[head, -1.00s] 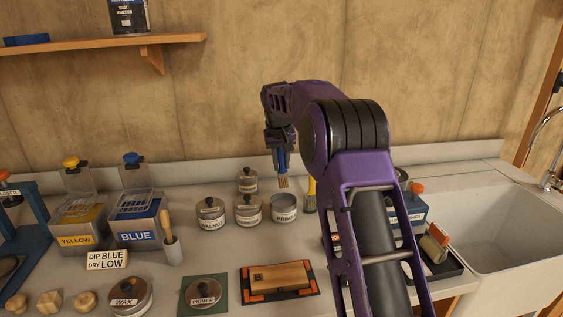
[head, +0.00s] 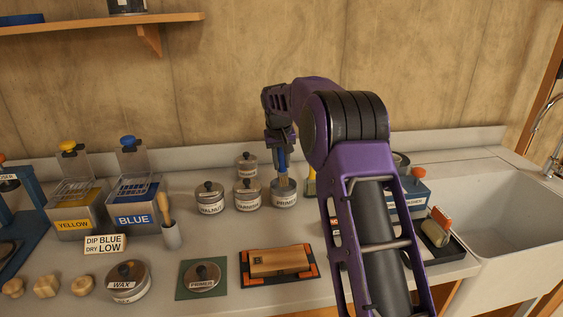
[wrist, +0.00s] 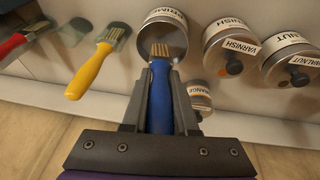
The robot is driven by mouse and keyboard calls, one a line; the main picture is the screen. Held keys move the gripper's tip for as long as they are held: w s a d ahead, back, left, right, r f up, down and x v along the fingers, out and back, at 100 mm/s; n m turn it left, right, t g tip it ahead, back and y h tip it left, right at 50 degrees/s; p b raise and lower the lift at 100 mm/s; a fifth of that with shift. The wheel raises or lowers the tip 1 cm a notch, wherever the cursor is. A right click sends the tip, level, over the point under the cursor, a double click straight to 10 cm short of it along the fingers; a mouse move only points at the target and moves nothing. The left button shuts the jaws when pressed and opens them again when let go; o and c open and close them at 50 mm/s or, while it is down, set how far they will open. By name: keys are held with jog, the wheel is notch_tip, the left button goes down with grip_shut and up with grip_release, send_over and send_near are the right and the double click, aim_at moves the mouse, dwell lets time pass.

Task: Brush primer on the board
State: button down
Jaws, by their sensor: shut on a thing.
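My gripper (head: 281,150) is shut on a blue-handled brush (wrist: 160,95), bristles pointing down. In the head view the bristles are at the mouth of the open primer tin (head: 284,198); in the wrist view the tips show over the opening of the tin (wrist: 168,16). I cannot tell whether they touch the primer. A lid labelled PRIMER (head: 202,278) lies on a green mat at the front. The wooden board (head: 279,262) lies in a black and orange frame to its right.
Lidded walnut (head: 209,198) and varnish (head: 247,195) tins stand left of the primer tin. Blue (head: 137,212) and yellow tubs are at left; a sink (head: 505,220) is at right. Bare counter lies between tins and board.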

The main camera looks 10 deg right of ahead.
jog(key=shift+f, duration=0.6)
dwell(1.8)
jog(key=shift+r+p, duration=1.1)
jog(key=shift+r, duration=2.5)
